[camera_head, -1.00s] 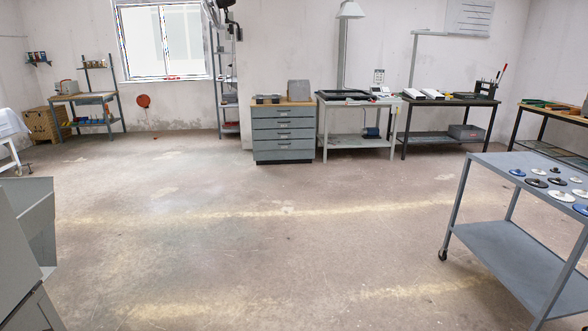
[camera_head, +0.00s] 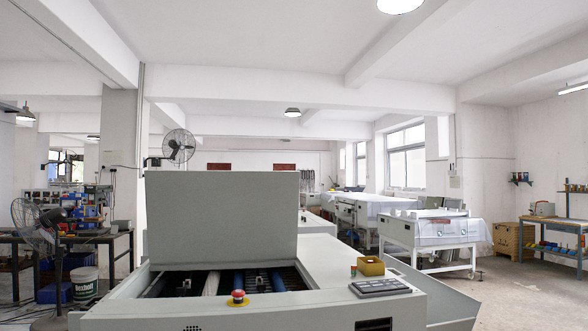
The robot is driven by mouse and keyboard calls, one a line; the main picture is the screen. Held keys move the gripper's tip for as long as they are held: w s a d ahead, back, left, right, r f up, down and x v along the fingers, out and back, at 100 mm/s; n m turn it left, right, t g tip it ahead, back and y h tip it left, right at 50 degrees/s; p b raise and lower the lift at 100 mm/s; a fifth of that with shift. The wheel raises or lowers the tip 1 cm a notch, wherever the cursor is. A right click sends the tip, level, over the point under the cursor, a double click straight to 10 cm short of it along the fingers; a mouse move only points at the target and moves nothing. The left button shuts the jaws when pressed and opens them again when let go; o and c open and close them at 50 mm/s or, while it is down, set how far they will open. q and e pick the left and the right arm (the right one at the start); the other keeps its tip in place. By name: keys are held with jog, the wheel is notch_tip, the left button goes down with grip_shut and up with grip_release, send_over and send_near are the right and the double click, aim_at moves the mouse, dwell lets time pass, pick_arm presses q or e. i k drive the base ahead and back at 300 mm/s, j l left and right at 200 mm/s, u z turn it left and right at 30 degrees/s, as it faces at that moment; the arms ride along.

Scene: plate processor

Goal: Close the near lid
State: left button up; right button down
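A grey plate processor (camera_head: 330,262) stands directly in front of me in the head view. Its near lid (camera_head: 222,218) is a flat grey panel that stands upright, open, at the back of an opening. The opening (camera_head: 215,283) shows dark rollers, blue rollers and a pale one inside. A red and yellow emergency button (camera_head: 237,297) sits at the front edge of the opening. Neither of my grippers is in view.
A bench with a fan and a bucket (camera_head: 83,283) stands at left. Open floor (camera_head: 515,285) lies at right.

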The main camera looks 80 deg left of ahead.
aim_at(192, 216)
jog(key=u, duration=3.3)
